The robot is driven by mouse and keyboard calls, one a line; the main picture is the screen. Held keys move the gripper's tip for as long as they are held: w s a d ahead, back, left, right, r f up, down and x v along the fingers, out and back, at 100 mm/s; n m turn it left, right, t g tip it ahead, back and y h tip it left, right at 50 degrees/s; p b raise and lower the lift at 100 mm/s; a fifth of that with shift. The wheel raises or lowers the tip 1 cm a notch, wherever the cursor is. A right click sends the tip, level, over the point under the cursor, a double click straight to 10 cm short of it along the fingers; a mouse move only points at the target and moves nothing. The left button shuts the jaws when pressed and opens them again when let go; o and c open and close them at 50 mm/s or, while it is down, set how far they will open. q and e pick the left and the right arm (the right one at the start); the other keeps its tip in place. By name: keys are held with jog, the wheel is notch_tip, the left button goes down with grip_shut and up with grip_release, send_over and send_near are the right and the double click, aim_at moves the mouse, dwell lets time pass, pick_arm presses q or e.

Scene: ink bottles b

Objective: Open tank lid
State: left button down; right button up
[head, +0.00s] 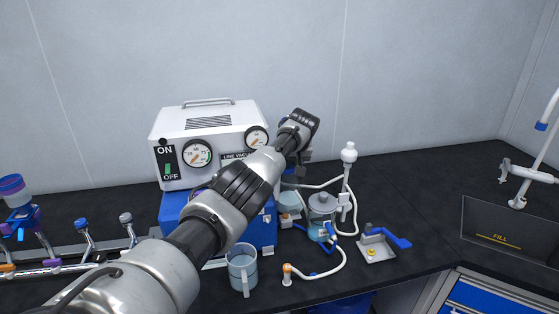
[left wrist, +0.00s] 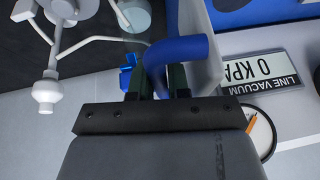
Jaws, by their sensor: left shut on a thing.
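A clear glass tank (head: 322,228) with a grey knobbed lid (head: 322,202) stands on the black bench, right of the blue box. The lid sits on the tank. In the left wrist view, the left gripper (left wrist: 156,82) is shut on a curved blue handle (left wrist: 183,50). What the handle joins is partly hidden. My right gripper is not in view.
The white vacuum unit (head: 210,116) with gauges stands above the blue box (head: 262,232). The bench at right is mostly clear before a FILL panel (head: 500,235).

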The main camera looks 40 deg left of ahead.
pick_arm(q)
jog(key=shift+d+f, duration=0.1)
jog(key=shift+f, duration=0.1)
jog(key=shift+a, duration=0.2)
jog(key=c, duration=1.5)
grip_release()
jog(key=shift+o, duration=0.5)
jog(key=shift+d+r, duration=0.25)
jog(key=shift+r, duration=0.3)
jog(key=b+v, duration=0.2)
jog(key=v, duration=0.7)
jog(key=shift+r+b, duration=0.3)
jog(key=shift+r, duration=0.05)
jog(key=shift+d, duration=0.1)
